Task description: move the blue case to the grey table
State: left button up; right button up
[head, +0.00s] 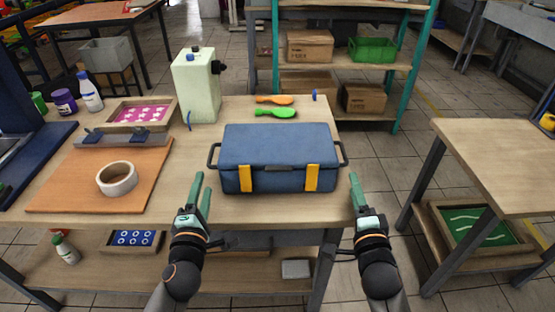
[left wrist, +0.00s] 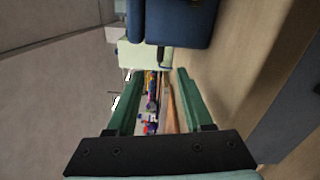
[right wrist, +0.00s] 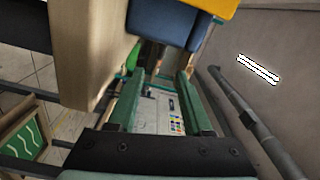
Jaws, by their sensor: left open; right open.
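The blue case (head: 282,142) is closed, with two yellow latches and a dark handle at each end. It lies flat on the wooden workbench (head: 262,210) near its front edge. My left gripper (head: 200,183) is open and empty, in front and left of the case. The case also shows at the top of the left wrist view (left wrist: 185,22). My right gripper (head: 362,186) is open and empty at the front right, apart from the case. The case shows at the top of the right wrist view (right wrist: 165,25). A grey table (head: 520,45) stands at the far right.
A tape roll (head: 117,179) sits on an orange board (head: 75,182) at left. A wood-topped table (head: 500,160) stands to the right, across a floor gap. Shelves (head: 345,60) stand behind.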

aim_at(213, 147)
pick_arm(q)
jog(key=shift+s, duration=0.1)
pick_arm(e)
jog(key=shift+s, duration=0.1)
pick_arm(q)
jog(key=w, duration=1.2)
jog(key=shift+w+a, duration=0.15)
jog(key=shift+w, duration=0.15)
pick_arm(e)
jog(key=w, duration=1.2)
jog(key=shift+w+a, duration=0.2)
jog(key=shift+w, duration=0.1)
pick_arm(q)
jog(key=c, duration=0.8)
pick_arm(e)
jog(key=c, duration=0.8)
pick_arm(q)
grip_shut()
pick_arm(e)
jog(key=shift+f, duration=0.1)
pick_arm(q)
jog(key=shift+r, duration=0.25)
pick_arm(e)
jog(key=shift+r, duration=0.25)
